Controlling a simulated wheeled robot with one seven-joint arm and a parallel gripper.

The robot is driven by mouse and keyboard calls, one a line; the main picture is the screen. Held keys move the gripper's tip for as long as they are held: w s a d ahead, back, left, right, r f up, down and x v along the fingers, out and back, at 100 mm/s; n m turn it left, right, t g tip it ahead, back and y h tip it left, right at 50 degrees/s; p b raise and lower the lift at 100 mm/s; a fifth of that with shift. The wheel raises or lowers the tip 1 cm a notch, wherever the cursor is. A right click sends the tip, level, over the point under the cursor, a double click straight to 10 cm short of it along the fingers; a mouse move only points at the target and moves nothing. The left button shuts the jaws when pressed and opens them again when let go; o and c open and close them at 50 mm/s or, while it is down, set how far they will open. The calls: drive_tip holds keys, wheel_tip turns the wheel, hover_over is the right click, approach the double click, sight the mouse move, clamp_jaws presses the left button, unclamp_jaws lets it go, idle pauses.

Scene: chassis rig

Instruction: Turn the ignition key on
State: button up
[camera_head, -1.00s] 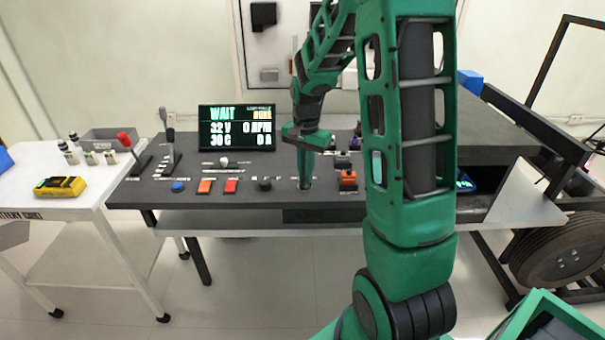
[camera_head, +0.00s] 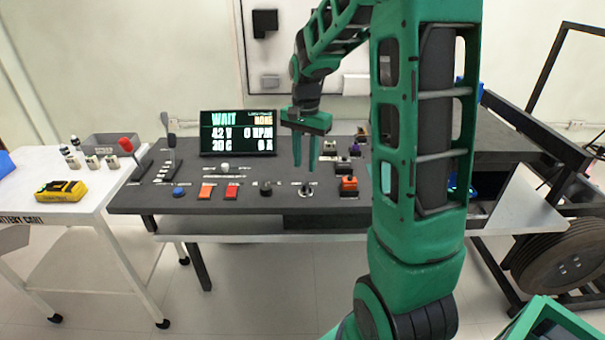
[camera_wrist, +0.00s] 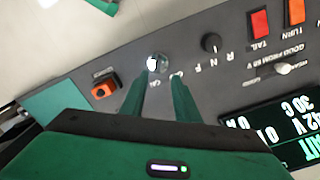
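The ignition key switch (camera_head: 306,189) is a small round silver fitting near the front edge of the dark console. It also shows in the wrist view (camera_wrist: 157,63), with a bright top and an "ON" label beside it. My gripper (camera_head: 304,167) points down above the switch, with its two green fingers apart and nothing between them. In the wrist view my gripper (camera_wrist: 159,76) has its fingertips just short of the switch in the picture. The exact angle of the key is too small to tell.
A black rotary knob (camera_head: 265,188), red switch (camera_head: 231,192) and orange switch (camera_head: 206,192) lie left of the key. An orange button block (camera_head: 348,186) lies close right. The display (camera_head: 239,133) behind reads WAIT, 42 V. A white cart (camera_head: 85,203) stands left.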

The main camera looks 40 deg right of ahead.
wheel_tip(320, 180, up, 4)
drive_tip(key=shift+r, duration=0.1)
idle(0.6)
drive_tip(key=s+a+n, duration=0.3)
drive_tip(key=s+n, duration=0.3)
drive_tip(key=s, duration=2.2)
drive_tip(key=shift+s+f+n, duration=0.3)
drive_tip(key=shift+s+f, duration=0.1)
drive_tip(key=shift+f, duration=0.05)
drive_tip(key=shift+a, duration=0.1)
